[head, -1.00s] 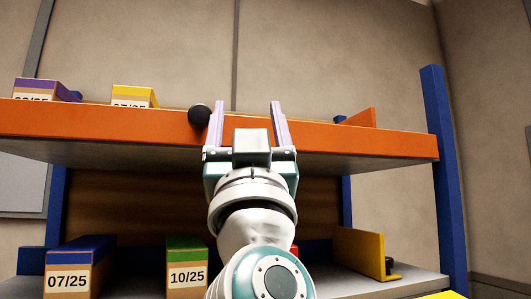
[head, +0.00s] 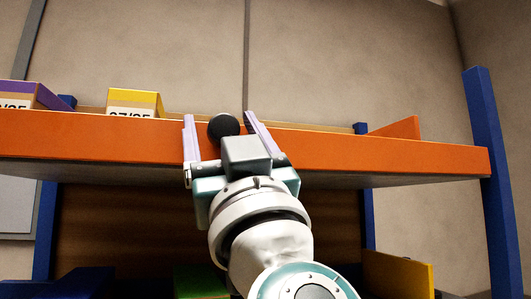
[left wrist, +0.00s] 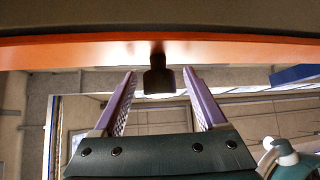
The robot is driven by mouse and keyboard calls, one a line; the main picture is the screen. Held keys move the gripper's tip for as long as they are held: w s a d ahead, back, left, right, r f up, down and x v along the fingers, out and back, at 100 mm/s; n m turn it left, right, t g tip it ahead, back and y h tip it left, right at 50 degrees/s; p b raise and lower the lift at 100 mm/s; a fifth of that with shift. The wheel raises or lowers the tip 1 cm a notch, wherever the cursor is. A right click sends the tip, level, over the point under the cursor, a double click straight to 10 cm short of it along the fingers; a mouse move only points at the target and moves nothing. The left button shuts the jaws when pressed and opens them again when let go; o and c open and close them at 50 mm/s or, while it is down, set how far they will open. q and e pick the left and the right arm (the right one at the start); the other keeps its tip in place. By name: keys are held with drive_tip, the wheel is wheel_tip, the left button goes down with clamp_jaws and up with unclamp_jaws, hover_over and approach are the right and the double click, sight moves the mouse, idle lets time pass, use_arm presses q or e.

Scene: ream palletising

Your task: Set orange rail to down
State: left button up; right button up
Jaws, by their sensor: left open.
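The orange rail (head: 400,155) runs along the front of the upper shelf. A round black knob (head: 222,127) stands out at its upper edge. In the left wrist view the knob (left wrist: 157,80) sits against the orange rail (left wrist: 70,52). My left gripper (head: 218,117) is open in front of the rail, with one pale purple finger on each side of the knob. In the left wrist view the left gripper (left wrist: 159,73) has a gap between each finger and the knob. My right gripper is not in view.
On the upper shelf stand a yellow-topped box (head: 134,103), a purple-topped box (head: 35,96) and an orange upright plate (head: 398,129). A blue post (head: 488,170) stands at the right. A yellow plate (head: 398,274) is on the lower shelf.

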use_arm(q)
clamp_jaws()
idle(0.7)
idle(0.8)
